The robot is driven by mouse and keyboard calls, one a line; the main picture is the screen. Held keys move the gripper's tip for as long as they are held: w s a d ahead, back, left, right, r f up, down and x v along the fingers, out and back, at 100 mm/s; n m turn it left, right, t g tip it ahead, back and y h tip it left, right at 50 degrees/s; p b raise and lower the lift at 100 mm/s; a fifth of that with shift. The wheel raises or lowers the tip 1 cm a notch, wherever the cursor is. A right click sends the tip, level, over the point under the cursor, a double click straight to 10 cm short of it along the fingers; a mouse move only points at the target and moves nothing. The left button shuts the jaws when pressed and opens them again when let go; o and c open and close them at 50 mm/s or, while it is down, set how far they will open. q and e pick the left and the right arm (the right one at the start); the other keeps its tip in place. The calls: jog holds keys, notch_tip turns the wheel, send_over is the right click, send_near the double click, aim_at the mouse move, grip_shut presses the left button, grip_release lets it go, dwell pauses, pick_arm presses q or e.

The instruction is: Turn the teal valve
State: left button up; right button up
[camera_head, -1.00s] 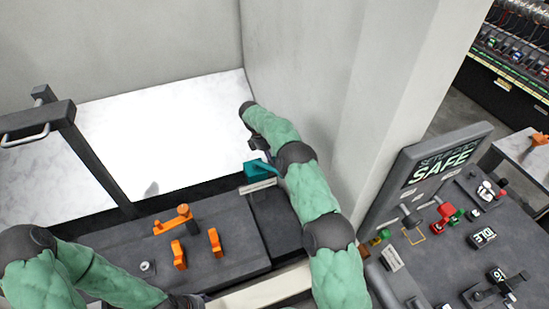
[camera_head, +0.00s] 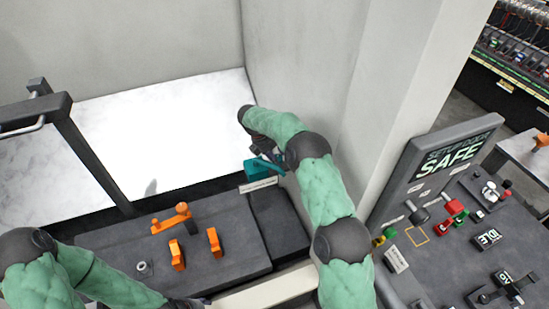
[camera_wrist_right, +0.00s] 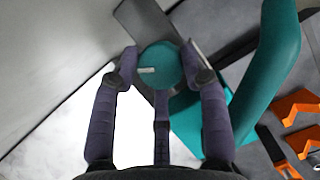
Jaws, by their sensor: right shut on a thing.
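The teal valve (camera_head: 257,170) stands at the back edge of the dark bench, beside the grey wall. Its body is partly covered by my right arm in the head view. In the right wrist view a round teal knob (camera_wrist_right: 160,62) sits between the fingertips of my right gripper (camera_wrist_right: 159,68), one finger on each side. The right gripper is shut on this knob. A broad teal piece (camera_wrist_right: 268,75) rises to the right of the gripper. My left arm's end (camera_head: 188,303) shows at the bottom edge; its fingers cannot be made out.
Orange handles (camera_head: 177,254) stand on the dark bench (camera_head: 225,220). A grey frame with a handle (camera_head: 85,150) rises at the left. A white area (camera_head: 180,140) lies behind the bench. A panel with a "SAFE" sign (camera_head: 450,155) and controls stands at the right.

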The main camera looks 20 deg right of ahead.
jog(key=shift+s+d+n, duration=0.1)
jog(key=shift+d+n, duration=0.15)
jog(key=shift+n, duration=0.05)
jog(key=o, duration=0.9)
jog(key=shift+r, duration=0.1)
jog(key=shift+o, duration=1)
jog(key=shift+s+d, duration=0.15)
jog(key=shift+a+r, duration=0.1)
jog(key=shift+a, duration=0.1)
jog(key=shift+w+a+r, duration=0.2)
jog(key=shift+r, duration=0.1)
jog(key=s+v, duration=0.1)
jog(key=v, duration=1)
jog(key=shift+w+d, duration=0.15)
jog(key=shift+w, duration=0.1)
